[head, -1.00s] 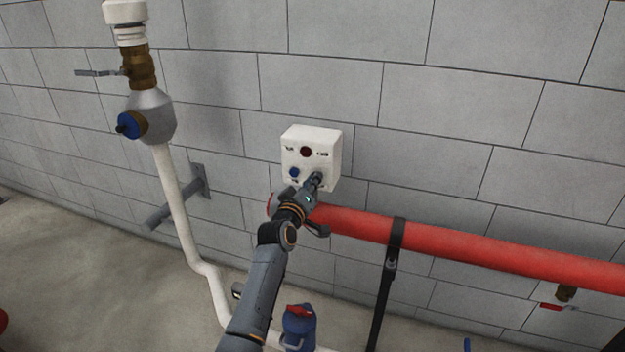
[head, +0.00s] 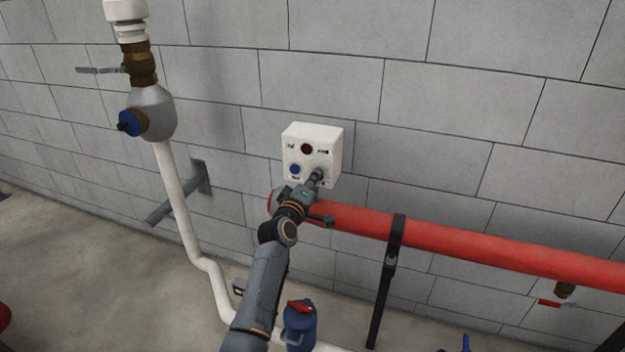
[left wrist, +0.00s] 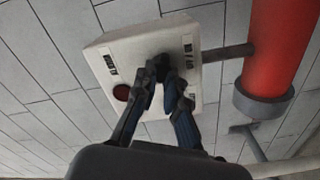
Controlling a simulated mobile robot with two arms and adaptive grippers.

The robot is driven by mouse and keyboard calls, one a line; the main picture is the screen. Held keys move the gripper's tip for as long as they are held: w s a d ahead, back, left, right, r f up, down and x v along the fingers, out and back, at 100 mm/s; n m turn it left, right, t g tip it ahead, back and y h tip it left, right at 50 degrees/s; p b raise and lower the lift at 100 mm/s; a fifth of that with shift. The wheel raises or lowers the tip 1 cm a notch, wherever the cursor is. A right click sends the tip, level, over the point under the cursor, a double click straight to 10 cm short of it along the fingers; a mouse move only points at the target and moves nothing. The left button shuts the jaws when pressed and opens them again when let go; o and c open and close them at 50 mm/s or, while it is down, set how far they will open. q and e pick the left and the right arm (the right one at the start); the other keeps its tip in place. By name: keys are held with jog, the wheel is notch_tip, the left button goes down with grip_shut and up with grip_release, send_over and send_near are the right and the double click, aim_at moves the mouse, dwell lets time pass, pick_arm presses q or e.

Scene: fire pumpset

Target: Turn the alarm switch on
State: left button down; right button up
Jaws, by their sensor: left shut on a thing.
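The white alarm box (head: 328,144) is on the grey block wall, with a dark red round part (head: 306,149) at its upper middle and a blue knob (head: 295,169) at its lower left. My left gripper (head: 318,176) is at the lower right of the box face. In the left wrist view the box (left wrist: 125,50) shows with the red part (left wrist: 121,92), and the fingers of my left gripper (left wrist: 163,72) are close together against its face. They are shut on a small part that they hide, apparently the alarm switch. Its setting cannot be seen. My right gripper is not in view.
A thick red pipe (head: 470,246) runs along the wall just below the box, close under my left wrist. A black support (head: 385,290) holds it. A white pipe with a brass valve (head: 140,66) stands at left. A blue valve (head: 299,325) is low down.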

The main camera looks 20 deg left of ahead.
pick_arm(q)
jog(key=c, duration=1.4)
grip_release()
jog(key=shift+s, duration=0.1)
jog(key=s, duration=1.2)
jog(key=shift+a, duration=0.2)
